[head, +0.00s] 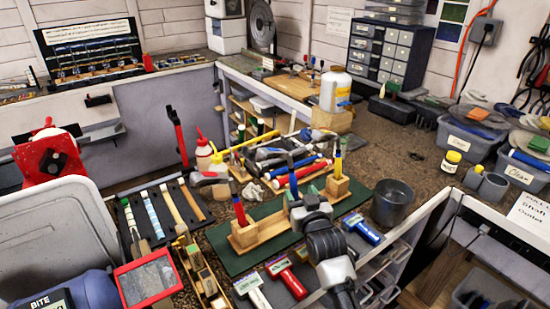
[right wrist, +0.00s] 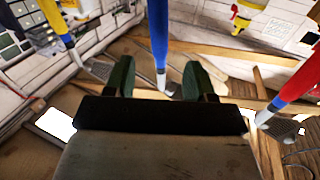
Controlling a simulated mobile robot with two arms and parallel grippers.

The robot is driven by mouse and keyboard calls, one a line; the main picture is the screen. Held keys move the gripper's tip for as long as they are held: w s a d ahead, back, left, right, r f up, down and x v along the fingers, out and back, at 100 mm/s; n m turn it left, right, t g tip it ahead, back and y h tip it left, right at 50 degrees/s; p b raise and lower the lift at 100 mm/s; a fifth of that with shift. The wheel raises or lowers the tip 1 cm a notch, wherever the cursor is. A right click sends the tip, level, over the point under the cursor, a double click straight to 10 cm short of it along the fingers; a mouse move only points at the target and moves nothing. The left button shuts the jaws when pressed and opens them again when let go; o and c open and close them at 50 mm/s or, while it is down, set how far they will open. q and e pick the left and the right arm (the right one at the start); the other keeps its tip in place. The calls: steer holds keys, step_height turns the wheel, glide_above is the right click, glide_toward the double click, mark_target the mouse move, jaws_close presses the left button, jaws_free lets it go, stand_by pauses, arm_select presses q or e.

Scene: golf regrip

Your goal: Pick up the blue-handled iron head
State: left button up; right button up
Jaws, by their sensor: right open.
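A blue-handled iron head (right wrist: 159,45) stands in the right wrist view with its handle between the two dark green fingers of my right gripper (right wrist: 157,78). Its grey head is partly hidden behind the gripper. In the head view its blue handle (head: 291,164) rises just beyond my right gripper (head: 296,194). The fingers are open, with gaps beside the handle; I cannot tell if either touches it. A red-and-blue-handled iron (right wrist: 298,80) stands to the right in the wrist view, and a yellow-and-blue-handled one (right wrist: 54,18) to the left. My left gripper is not in view.
The wooden rack (head: 260,233) stands on a green mat (head: 228,258). A grey cup (head: 392,203) stands right of the rack. A tray of tools (head: 262,178) lies behind it.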

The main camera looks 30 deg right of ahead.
mark_target(295, 183)
steer(key=x, duration=0.2)
steer(key=shift+w+d, duration=0.1)
steer(key=shift+w, duration=0.3)
steer(key=p+x, duration=0.2)
steer(key=x, duration=0.2)
steer(key=shift+w+d, duration=0.15)
steer(key=shift+w, duration=0.05)
steer(key=shift+w+d, duration=0.1)
steer(key=shift+w, duration=0.3)
steer(key=shift+f, duration=0.1)
steer(key=c, duration=0.9)
